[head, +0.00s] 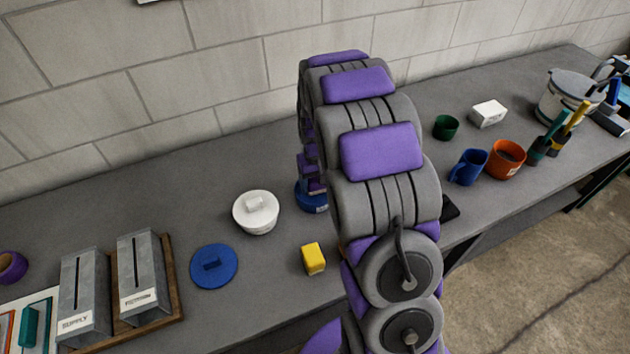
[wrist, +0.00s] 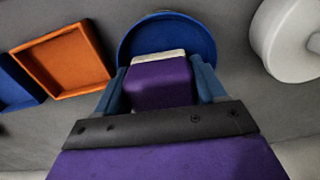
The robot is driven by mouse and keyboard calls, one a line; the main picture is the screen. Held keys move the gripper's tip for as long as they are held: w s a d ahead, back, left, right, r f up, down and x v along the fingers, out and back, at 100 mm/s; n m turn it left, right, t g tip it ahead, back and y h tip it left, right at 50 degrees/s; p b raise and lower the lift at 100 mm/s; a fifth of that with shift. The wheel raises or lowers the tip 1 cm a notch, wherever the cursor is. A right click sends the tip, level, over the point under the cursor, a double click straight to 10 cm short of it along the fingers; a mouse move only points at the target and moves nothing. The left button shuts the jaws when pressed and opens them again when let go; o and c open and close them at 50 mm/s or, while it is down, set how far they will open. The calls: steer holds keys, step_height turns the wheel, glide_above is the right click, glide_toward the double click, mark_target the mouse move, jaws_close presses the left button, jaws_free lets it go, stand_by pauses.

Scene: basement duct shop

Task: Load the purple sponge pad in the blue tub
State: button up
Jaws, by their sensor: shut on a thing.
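The purple sponge pad (wrist: 160,85), with a pale far edge, is between the two blue fingers of my gripper (wrist: 161,80) in the wrist view. My gripper is shut on it. The round blue tub (wrist: 168,28) lies just beyond, and the pad overlaps its near part in the picture. I cannot tell whether the pad is above the rim or inside. In the head view the blue tub (head: 312,201) shows only in part beside my arm, which hides most of it, and the pad cannot be made out clearly there.
A white lidded pot (head: 256,212) stands close left of the tub. A blue lid (head: 213,266) and yellow block (head: 313,259) lie nearer. An orange tray (wrist: 65,62) shows in the wrist view. Mugs, including an orange one (head: 505,160), stand right. A wall runs behind the bench.

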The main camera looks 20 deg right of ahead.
steer(key=shift+a+r, duration=0.1)
steer(key=shift+a, duration=1.55)
steer(key=shift+d, duration=1.25)
steer(key=shift+a, duration=1)
steer(key=shift+d, duration=0.85)
steer(key=shift+a+p, duration=0.35)
steer(key=shift+a, duration=0.35)
steer(key=shift+d+f, duration=0.2)
steer(key=shift+d, duration=0.35)
steer(key=shift+a, duration=0.1)
steer(key=shift+a, duration=0.3)
